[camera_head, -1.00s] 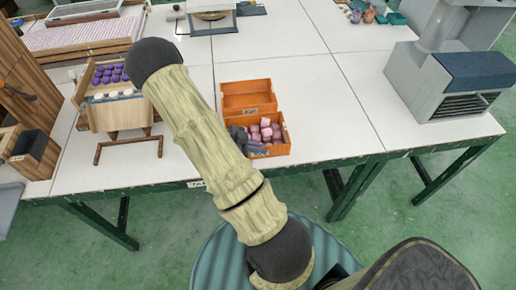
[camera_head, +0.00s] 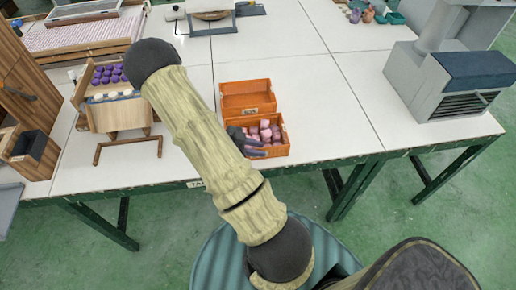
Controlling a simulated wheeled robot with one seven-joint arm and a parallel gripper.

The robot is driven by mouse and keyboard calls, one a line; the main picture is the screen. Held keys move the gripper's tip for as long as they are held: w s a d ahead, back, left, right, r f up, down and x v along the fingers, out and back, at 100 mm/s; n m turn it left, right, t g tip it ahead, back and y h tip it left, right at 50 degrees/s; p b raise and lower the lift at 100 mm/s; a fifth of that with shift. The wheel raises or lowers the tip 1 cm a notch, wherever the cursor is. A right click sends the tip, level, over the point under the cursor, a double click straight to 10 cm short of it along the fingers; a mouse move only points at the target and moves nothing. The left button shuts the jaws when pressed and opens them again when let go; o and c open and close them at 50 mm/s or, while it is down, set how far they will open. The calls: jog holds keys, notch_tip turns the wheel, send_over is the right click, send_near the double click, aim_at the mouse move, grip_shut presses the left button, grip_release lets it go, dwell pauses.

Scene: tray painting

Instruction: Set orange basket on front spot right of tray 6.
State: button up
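Two orange baskets stand one behind the other on the white table. The rear orange basket (camera_head: 248,88) looks empty. The front orange basket (camera_head: 284,147) holds several pink blocks (camera_head: 267,131). My gripper (camera_head: 257,148) is dark grey and sits at the left and front part of the front basket, partly hidden by my arm. Its two fingers point right over the basket's front wall. Whether they grip the wall is too small to tell. A wooden tray with purple pieces (camera_head: 107,75) stands to the left. No tray number is readable.
A brown bracket-like frame (camera_head: 128,142) lies before the wooden tray. A grey machine (camera_head: 450,90) stands at the right. The table between the baskets and this machine is clear. The table's front edge (camera_head: 310,161) lies close to the front basket.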

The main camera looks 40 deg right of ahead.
jog(key=v, duration=1.1)
jog(key=shift+a, duration=0.2)
jog(key=shift+w, duration=0.1)
